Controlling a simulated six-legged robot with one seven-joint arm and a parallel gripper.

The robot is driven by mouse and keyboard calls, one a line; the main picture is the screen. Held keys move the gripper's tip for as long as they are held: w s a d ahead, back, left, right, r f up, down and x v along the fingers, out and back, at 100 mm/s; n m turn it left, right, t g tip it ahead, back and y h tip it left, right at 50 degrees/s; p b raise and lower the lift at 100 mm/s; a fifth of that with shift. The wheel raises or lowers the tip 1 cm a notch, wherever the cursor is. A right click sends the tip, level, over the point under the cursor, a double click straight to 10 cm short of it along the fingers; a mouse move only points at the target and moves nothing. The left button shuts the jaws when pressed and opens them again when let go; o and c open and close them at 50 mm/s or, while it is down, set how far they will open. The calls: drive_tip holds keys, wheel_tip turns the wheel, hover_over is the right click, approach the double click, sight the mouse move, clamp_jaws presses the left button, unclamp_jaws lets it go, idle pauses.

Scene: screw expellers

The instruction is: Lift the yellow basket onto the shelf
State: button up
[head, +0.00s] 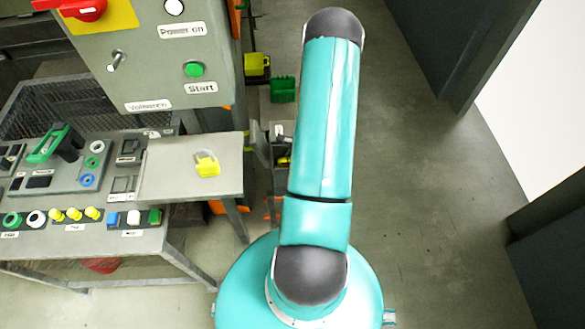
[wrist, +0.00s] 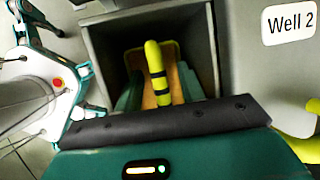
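In the wrist view, a yellow basket with a brownish inside sits low in a grey, open-topped box. Its yellow handle with black bands (wrist: 157,72) runs up the middle of the picture. My gripper (wrist: 160,90) has two dark green fingers, one on each side of the handle, with space between them. They look open, and I cannot tell whether either touches the handle. The lower part of the basket is hidden. In the head view, my arm covers the gripper. A small yellow basket-like item (head: 207,163) rests on the flat grey shelf (head: 180,188) beside the console.
The grey box walls (wrist: 204,45) stand close around the fingers. A "Well 2" label (wrist: 290,22) is on the panel at right. A green bin (head: 283,90) and a control panel (head: 185,60) stand near my arm. The floor on the right (head: 430,190) is clear.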

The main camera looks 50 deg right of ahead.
clamp_jaws()
